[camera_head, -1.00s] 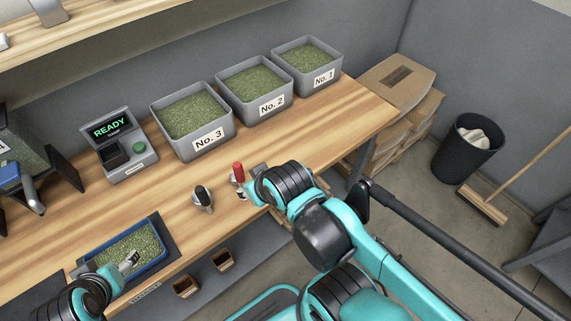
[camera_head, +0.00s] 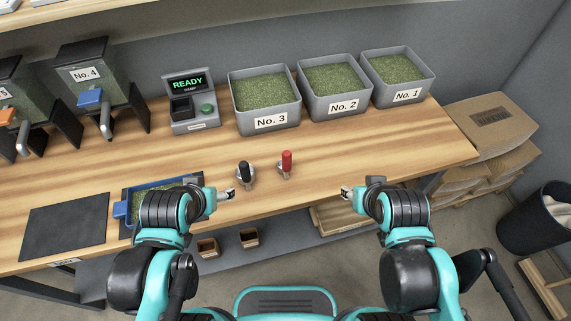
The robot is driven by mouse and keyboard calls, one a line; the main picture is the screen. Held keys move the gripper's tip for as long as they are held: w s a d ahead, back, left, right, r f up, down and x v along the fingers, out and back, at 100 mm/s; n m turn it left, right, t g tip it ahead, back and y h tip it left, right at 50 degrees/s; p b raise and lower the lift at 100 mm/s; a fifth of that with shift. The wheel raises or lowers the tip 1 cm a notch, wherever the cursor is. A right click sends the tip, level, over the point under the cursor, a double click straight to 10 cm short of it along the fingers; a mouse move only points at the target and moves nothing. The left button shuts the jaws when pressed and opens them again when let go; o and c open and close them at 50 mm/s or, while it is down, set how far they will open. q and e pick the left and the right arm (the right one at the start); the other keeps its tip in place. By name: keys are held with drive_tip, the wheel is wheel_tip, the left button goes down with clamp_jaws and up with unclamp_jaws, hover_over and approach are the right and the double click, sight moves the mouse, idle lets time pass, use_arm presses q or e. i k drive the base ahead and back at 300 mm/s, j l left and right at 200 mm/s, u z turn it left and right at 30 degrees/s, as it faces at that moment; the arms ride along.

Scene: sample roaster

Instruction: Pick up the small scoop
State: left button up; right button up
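Two scoops stand on the wooden bench with handles up: one with a black handle (camera_head: 245,171) and one with a red handle (camera_head: 286,162). Their metal cups are partly hidden, so I cannot be sure which is smaller. My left gripper (camera_head: 226,193) is just left of and nearer than the black-handled scoop, apart from it. My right gripper (camera_head: 346,192) is at the bench's front edge, well right of the red-handled scoop, with nothing visible in it. The fingers of both are too small to tell open from shut.
Bins No. 3 (camera_head: 264,103), No. 2 (camera_head: 334,92) and No. 1 (camera_head: 398,78) line the back. A scale reading READY (camera_head: 190,104) stands left of them. A blue tray (camera_head: 120,210) is partly behind my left arm. Clear wood lies between the scoops and bins.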

sight(284, 165)
drive_tip(key=j+u, duration=0.2)
drive_tip(key=u, duration=0.15)
drive_tip(key=j+u, duration=0.4)
drive_tip(key=u, duration=0.25)
drive_tip(key=z, duration=1.35)
drive_tip(key=l+u, duration=0.35)
drive_tip(key=k+l+u, duration=0.15)
drive_tip(key=l+u, duration=0.2)
drive_tip(key=k+l+u, duration=0.15)
drive_tip(key=l+u, duration=0.15)
drive_tip(key=k+l+u, duration=0.15)
drive_tip(key=l+u, duration=0.2)
